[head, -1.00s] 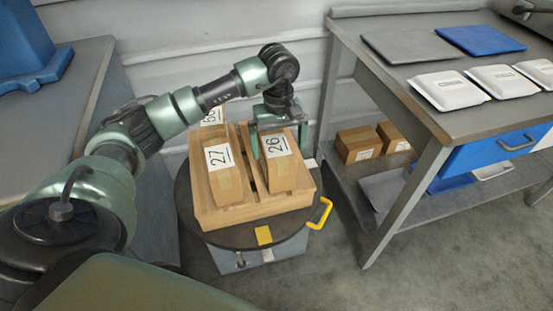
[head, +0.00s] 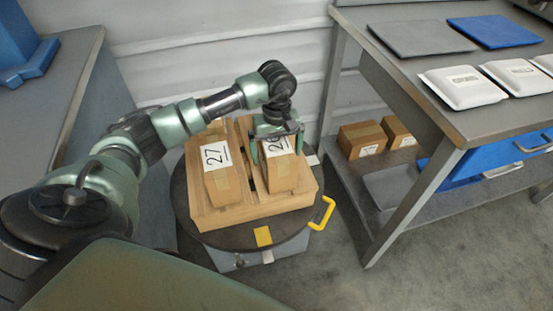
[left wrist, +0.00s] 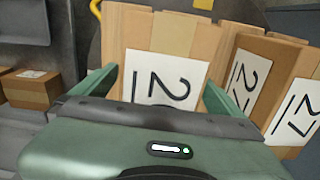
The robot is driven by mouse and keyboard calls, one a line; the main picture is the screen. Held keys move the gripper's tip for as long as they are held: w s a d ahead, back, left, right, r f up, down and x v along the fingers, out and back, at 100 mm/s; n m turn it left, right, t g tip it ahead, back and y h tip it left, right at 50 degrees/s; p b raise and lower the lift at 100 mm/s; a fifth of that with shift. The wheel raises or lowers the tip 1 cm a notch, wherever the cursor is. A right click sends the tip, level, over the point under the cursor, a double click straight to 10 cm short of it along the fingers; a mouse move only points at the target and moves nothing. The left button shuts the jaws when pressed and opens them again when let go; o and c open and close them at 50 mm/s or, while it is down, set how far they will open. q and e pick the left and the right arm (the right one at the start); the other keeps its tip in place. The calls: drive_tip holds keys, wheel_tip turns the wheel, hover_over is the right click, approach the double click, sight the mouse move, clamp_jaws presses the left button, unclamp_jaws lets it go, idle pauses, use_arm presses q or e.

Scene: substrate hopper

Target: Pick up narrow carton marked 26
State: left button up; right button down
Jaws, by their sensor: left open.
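The narrow carton marked 26 (head: 281,174) is a brown box standing upright in the right slot of a wooden crate (head: 245,211). My left gripper (head: 277,153) is over its top with one finger on either side, open. The gripper covers part of the number. In the left wrist view the carton (left wrist: 180,35), with its white label (left wrist: 165,85), lies between the open fingers (left wrist: 158,95). Whether either finger touches it I cannot tell. My right gripper is not in view.
A carton marked 27 (head: 222,183) stands just left in the same crate. The crate sits on a round dark turntable (head: 221,236) with a yellow handle (head: 322,213). A workbench (head: 462,122) stands right, with small boxes (head: 362,139) on its lower shelf.

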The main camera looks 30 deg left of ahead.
use_arm(q)
drive_tip(key=c, duration=1.9)
drive_tip(key=shift+c, duration=0.9)
drive_tip(key=shift+r, duration=0.15)
